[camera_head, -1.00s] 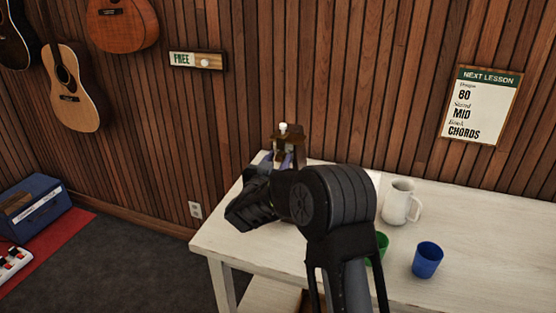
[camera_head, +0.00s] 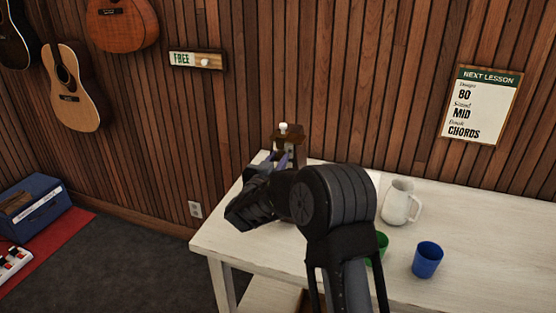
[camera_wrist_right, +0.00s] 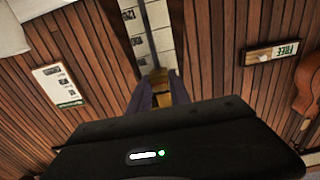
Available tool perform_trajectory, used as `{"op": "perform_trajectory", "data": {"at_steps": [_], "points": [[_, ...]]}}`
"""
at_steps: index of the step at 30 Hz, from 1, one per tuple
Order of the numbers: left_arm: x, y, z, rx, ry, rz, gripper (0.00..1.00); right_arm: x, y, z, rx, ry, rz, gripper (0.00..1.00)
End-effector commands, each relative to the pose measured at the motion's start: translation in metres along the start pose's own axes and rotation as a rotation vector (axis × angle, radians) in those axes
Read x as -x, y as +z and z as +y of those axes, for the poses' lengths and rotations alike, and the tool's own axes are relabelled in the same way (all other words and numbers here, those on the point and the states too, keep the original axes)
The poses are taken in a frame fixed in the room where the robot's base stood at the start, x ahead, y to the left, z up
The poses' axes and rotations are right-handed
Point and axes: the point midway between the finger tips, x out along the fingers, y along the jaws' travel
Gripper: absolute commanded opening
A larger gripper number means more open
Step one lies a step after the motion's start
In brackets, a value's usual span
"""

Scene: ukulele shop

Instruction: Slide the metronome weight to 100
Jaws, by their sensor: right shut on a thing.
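The metronome (camera_head: 288,139) stands at the back left of the white table, with a wooden top and a white knob. Its lower front is hidden behind my right arm. In the right wrist view its pale number scale (camera_wrist_right: 151,42) and grey rod are seen close up, with a 120 near the picture's top. The brass-coloured weight (camera_wrist_right: 161,99) lies between the fingertips of my right gripper (camera_wrist_right: 159,88), which are shut on it. In the head view the right gripper (camera_head: 281,161) reaches the metronome's front. The weight's exact mark cannot be read. My left gripper is out of view.
The wall poster (camera_head: 480,105) reads 80, MID, CHORDS. A FREE slider sign (camera_head: 198,60) hangs on the wall. The table's right part is clear.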

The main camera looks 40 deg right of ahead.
Motion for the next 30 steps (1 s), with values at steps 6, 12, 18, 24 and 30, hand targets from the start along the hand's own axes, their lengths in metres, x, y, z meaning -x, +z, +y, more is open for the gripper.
{"op": "perform_trajectory", "data": {"at_steps": [6,12,18,24,30], "points": [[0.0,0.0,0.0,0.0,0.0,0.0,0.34,0.0,0.0,0.0,0.0,0.0,0.0,0.0],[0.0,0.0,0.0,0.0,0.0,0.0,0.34,0.0,0.0,0.0,0.0,0.0,0.0,0.0],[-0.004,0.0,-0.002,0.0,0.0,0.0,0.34,0.0,0.006,0.0,0.001,0.0,-0.001,0.0],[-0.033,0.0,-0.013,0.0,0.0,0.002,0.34,0.001,0.045,-0.001,0.003,-0.002,-0.002,0.0],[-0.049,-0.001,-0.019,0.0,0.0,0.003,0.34,0.0,0.068,-0.001,0.001,-0.001,-0.001,0.0]]}}
